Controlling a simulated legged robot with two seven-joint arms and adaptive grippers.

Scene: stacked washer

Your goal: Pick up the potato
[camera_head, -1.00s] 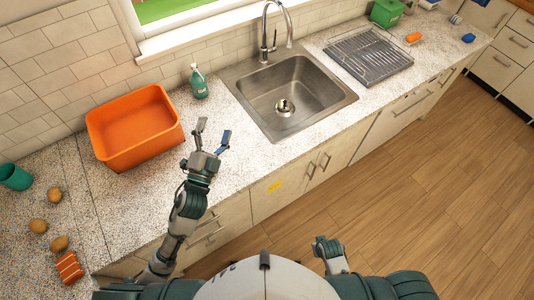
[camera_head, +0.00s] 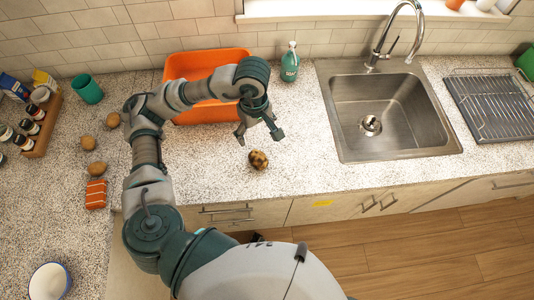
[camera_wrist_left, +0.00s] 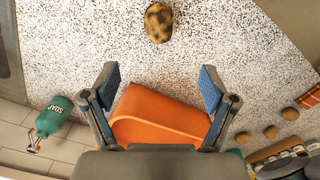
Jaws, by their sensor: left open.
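A brown, dark-blotched potato (camera_head: 258,159) lies on the speckled counter, in front of the right end of the orange tub. It also shows at the top middle of the left wrist view (camera_wrist_left: 158,22). My left gripper (camera_head: 259,136) is open and empty, just behind the potato in the head view, fingers pointing down. In the left wrist view its fingers (camera_wrist_left: 159,74) are spread wide, with the potato beyond the tips and not between them. My right gripper is not in view.
The orange tub (camera_head: 184,68) stands behind my left arm. A green soap bottle (camera_head: 290,62) stands right of it, then the sink (camera_head: 388,112). Several round brown items, a red-striped block (camera_head: 95,194), a teal cup (camera_head: 88,90) and a spice rack (camera_head: 44,125) are left. Counter around the potato is clear.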

